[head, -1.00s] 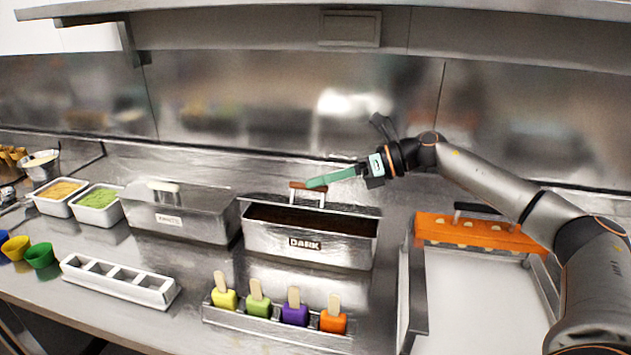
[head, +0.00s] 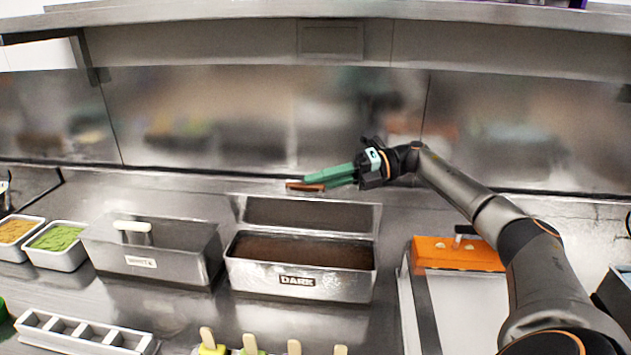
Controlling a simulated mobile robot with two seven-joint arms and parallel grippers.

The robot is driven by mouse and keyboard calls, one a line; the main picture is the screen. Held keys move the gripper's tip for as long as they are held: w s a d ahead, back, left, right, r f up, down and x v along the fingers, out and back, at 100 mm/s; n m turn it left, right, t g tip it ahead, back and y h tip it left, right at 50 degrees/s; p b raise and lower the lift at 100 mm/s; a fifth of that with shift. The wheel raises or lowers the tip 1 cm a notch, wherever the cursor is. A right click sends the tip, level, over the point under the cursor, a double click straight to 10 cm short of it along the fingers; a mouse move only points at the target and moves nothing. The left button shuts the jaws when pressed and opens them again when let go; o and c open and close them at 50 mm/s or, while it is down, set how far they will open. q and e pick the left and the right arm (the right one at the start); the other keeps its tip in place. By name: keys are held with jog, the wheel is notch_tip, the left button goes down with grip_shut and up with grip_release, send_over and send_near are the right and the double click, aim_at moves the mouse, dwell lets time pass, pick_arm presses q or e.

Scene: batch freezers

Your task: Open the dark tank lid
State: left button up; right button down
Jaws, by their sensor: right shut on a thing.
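The metal tank labelled DARK (head: 297,281) stands on the counter, with dark brown contents showing inside. Its lid (head: 312,214) is swung up at the tank's back edge, so the top is uncovered. The lid's brown handle (head: 304,187) shows at the green fingertips of my right gripper (head: 328,180), which is shut on it above and behind the tank. The lid's far side is hidden. My left gripper is not in view.
A closed tank labelled WHITE (head: 152,260) stands to the left. Tubs of green (head: 58,260) and orange-brown toppings are farther left. A white slotted holder (head: 85,335) and several sticks are in front. An orange mould (head: 450,256) is at right.

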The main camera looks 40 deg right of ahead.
jog(key=shift+w+d+f, duration=0.45)
jog(key=shift+d, duration=0.1)
jog(key=shift+f, duration=0.15)
jog(key=c, duration=0.8)
grip_release()
jog(key=b+v, duration=0.2)
jog(key=v, duration=1)
jog(key=shift+d, duration=0.15)
